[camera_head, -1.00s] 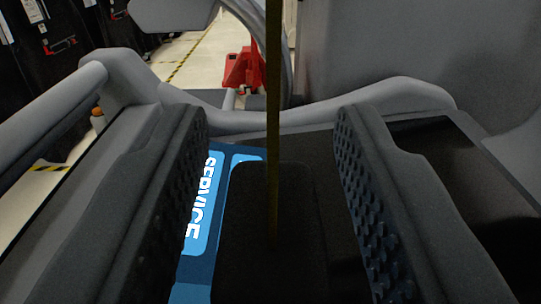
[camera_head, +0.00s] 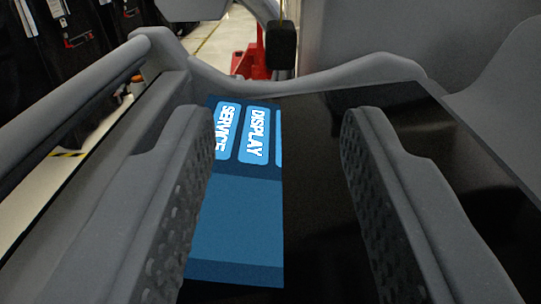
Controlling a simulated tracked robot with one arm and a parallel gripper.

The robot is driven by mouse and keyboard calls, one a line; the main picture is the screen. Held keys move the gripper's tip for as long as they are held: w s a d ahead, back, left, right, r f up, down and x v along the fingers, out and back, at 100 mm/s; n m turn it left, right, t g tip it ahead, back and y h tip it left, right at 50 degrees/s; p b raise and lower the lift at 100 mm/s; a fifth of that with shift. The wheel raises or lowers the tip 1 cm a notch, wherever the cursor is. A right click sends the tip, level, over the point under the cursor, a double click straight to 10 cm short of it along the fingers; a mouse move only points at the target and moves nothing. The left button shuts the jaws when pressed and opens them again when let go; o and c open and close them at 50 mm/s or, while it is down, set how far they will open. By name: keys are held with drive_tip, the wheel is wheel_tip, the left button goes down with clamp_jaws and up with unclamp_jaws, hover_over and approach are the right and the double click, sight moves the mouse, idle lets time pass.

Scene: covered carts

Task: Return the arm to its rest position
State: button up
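My gripper (camera_head: 278,125) is open, with its two grey ridged fingers apart and nothing between them. A small black block (camera_head: 283,45) hangs on a thin yellowish cord in front of the gripper, at the top of the view, clear of both fingers. Its cord runs up out of the picture. The arm's rest position itself cannot be told from this view.
A dark panel with a blue screen (camera_head: 235,215) reading "SERVICE" and "DISPLAY" lies beyond and below the fingers. A grey curved rail (camera_head: 330,78) borders its far edge. A red object (camera_head: 247,62) stands on the floor behind. Dark covered carts (camera_head: 75,50) stand at upper left.

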drive_tip(key=shift+s+d, duration=0.1)
drive_tip(key=shift+d, duration=0.05)
drive_tip(key=a+r+g+h+b, duration=0.1)
drive_tip(key=a+r+h, duration=0.15)
drive_tip(key=r, duration=1.15)
drive_tip(key=a+r+h+b, duration=0.1)
drive_tip(key=a+r+b, duration=0.15)
drive_tip(key=r, duration=1.15)
drive_tip(key=s+a+r+y, duration=0.1)
drive_tip(key=s+a+r, duration=0.5)
drive_tip(key=s+r, duration=0.2)
drive_tip(key=s+a+r+g+y+b, duration=0.1)
drive_tip(key=s+a+r, duration=0.6)
drive_tip(key=s, duration=0.3)
drive_tip(key=shift+s+r+m+g, duration=0.3)
drive_tip(key=shift+s+r, duration=0.05)
drive_tip(key=shift+r, duration=0.25)
